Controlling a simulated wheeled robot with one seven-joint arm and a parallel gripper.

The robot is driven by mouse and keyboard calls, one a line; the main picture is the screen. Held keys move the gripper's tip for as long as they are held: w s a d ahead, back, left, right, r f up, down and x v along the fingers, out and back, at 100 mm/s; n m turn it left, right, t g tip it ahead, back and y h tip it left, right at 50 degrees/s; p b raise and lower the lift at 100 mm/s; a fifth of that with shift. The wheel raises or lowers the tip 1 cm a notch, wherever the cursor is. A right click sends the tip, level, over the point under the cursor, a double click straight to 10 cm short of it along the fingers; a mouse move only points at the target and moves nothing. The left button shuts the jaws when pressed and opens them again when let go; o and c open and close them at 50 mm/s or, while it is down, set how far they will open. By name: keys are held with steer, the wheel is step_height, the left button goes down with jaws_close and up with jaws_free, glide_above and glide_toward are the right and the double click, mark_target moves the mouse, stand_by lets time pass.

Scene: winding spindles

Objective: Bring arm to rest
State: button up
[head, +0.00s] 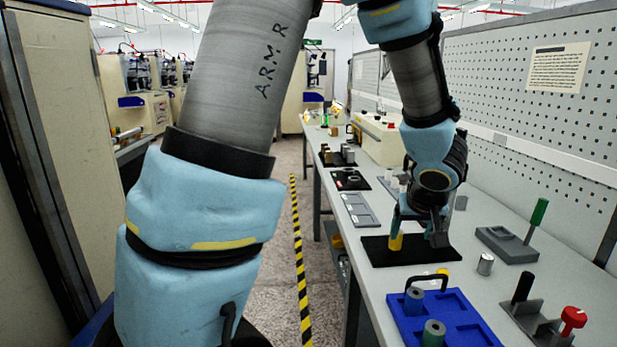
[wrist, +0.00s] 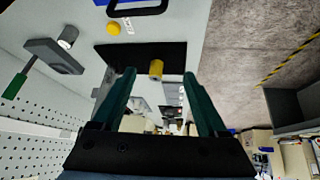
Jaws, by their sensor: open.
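My gripper (head: 418,232) is open over the black mat (head: 385,257) on the bench, with its fingers pointing down. A yellow cylinder (head: 396,242) stands on the mat close to the left finger in the head view. In the wrist view, the two dark green fingers of my gripper (wrist: 160,76) are spread apart with nothing clamped between them. The yellow cylinder (wrist: 156,70) shows beyond the fingertips, on the black mat (wrist: 115,53). Whether a finger touches it cannot be told.
A blue tray (head: 455,312) with grey spools stands nearer on the bench. A grey base with a green-handled rod (head: 533,222), a small metal cylinder (head: 485,264) and a red-knobbed fixture (head: 572,318) are to the right. A pegboard wall (head: 530,110) borders the bench.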

steer(key=w+a+r+h, duration=0.15)
steer(key=w+a, duration=0.25)
steer(key=a, duration=0.5)
steer(key=s+a+f+g+y, duration=0.1)
steer(key=s+a, duration=0.3)
steer(key=a, duration=0.5)
steer(key=s+a+f+g+y, duration=0.1)
steer(key=s+a, duration=0.4)
steer(key=a, duration=0.5)
steer(key=f+g, duration=0.1)
steer(key=g, duration=0.1)
steer(key=shift+s+a+g+y, duration=0.15)
steer(key=shift+s+g+y, duration=0.15)
steer(key=shift+g+y, duration=0.1)
